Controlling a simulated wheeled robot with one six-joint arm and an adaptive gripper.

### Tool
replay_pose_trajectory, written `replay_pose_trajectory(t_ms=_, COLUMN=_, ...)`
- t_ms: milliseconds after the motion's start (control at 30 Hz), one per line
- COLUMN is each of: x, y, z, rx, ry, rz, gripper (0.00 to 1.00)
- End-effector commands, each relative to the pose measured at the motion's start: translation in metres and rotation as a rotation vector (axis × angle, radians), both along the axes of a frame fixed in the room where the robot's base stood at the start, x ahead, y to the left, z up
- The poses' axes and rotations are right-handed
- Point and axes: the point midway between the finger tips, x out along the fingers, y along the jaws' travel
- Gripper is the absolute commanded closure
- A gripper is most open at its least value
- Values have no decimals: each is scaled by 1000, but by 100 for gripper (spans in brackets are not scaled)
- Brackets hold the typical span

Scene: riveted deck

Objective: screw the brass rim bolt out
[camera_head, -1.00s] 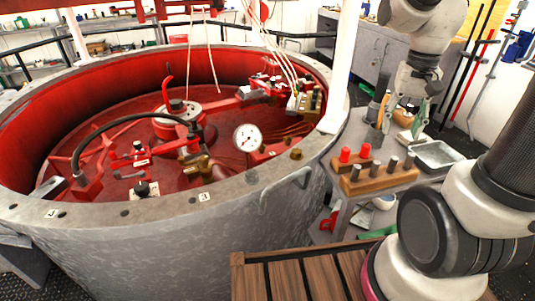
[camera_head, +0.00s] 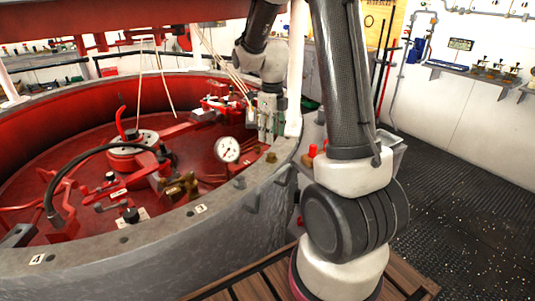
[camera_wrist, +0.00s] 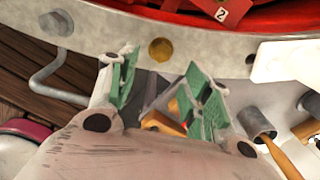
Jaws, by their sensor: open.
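The brass rim bolt (camera_wrist: 160,49) shows in the wrist view as a yellow hex head set in the pale rim (camera_wrist: 110,30). It also shows in the head view (camera_head: 271,157) on the tank's rim (camera_head: 215,198), at the near right side. My gripper (camera_wrist: 160,78) has its two green-padded fingers apart, with nothing held between them. In the wrist view the bolt appears just beyond the gap between the fingertips. In the head view my gripper (camera_head: 270,122) hangs over the rim's right side, apart from the bolt head.
A grey bolt (camera_wrist: 57,22) and a bent handle (camera_wrist: 62,75) are left of the brass bolt in the wrist view. A pressure gauge (camera_head: 228,149) stands inside the red tank. A grey socket-like cylinder (camera_wrist: 256,122) lies near the right finger.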

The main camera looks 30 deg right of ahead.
Motion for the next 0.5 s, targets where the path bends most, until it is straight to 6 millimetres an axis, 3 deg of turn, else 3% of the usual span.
replay_pose_trajectory(t_ms=233, x=0, y=0, z=-7, rx=0, ry=-1, rz=-124, gripper=51)
replay_pose_trajectory(t_ms=500, x=-1, y=0, z=-51, rx=0, ry=2, rz=-123, gripper=51)
